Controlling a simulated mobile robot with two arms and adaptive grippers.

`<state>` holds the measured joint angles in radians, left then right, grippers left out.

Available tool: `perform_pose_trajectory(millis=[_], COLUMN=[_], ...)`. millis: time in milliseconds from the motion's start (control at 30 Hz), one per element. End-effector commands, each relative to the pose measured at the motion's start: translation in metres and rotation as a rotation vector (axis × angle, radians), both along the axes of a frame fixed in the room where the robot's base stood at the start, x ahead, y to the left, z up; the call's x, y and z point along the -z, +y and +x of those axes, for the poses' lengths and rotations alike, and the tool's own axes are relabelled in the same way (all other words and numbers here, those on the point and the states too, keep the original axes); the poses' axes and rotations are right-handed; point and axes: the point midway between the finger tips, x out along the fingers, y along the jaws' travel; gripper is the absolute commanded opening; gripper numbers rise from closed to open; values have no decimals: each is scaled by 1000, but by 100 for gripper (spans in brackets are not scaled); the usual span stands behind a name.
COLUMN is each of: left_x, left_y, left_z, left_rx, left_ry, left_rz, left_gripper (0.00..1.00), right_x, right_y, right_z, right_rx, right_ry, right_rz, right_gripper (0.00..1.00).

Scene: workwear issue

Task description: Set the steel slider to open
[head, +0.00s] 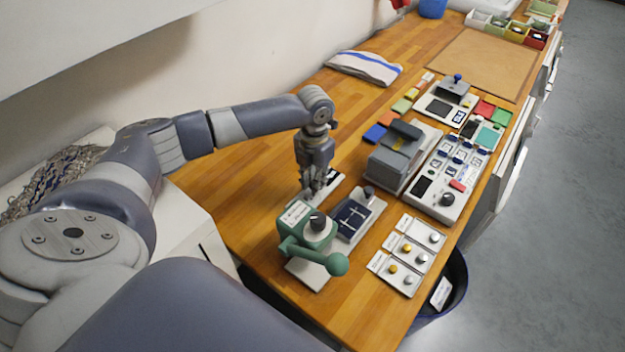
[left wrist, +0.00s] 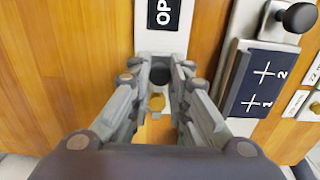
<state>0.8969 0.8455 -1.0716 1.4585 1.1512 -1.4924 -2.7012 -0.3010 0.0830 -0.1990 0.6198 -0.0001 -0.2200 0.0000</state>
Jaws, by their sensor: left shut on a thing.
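The steel slider's pale plate (head: 331,177) lies on the wooden bench in the head view. In the left wrist view the plate (left wrist: 161,41) carries a black label (left wrist: 163,14) whose visible letters read "OP"; the rest is cut off by the frame edge. My left gripper (head: 313,190) points down over the near part of the plate. In the left wrist view its fingers (left wrist: 160,76) are shut on a dark knob between them, seemingly the slider's; they hide much of it. A small brass-coloured part shows just below the knob. My right gripper is in neither view.
A navy panel marked 1 and 2 with a black knob (head: 353,217) stands close right of the gripper. A green device with a ball handle (head: 337,264) stands in front. A grey box (head: 398,163) stands further right. Bare bench lies to the left.

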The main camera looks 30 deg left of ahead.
Motion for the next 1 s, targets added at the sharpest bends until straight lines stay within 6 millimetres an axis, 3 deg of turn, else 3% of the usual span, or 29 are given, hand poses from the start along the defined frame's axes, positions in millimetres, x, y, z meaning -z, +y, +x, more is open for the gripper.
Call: perform_pose_trajectory(millis=[333,367,433,800,1000], left_x=[-4,-4,-4,-5,-33], left_y=[0,0,0,0,0], left_z=[11,11,11,9,10], left_rx=[-2,-2,-2,-1,0], left_ry=[-14,-14,-14,-7,-11], left_rz=[-1,-1,-1,-2,-2], left_gripper=[0,24,40,40,40], right_x=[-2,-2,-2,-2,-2], right_y=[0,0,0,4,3], right_z=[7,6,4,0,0], right_rx=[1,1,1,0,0], right_ry=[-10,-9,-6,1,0], right_rz=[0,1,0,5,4], right_gripper=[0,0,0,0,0])
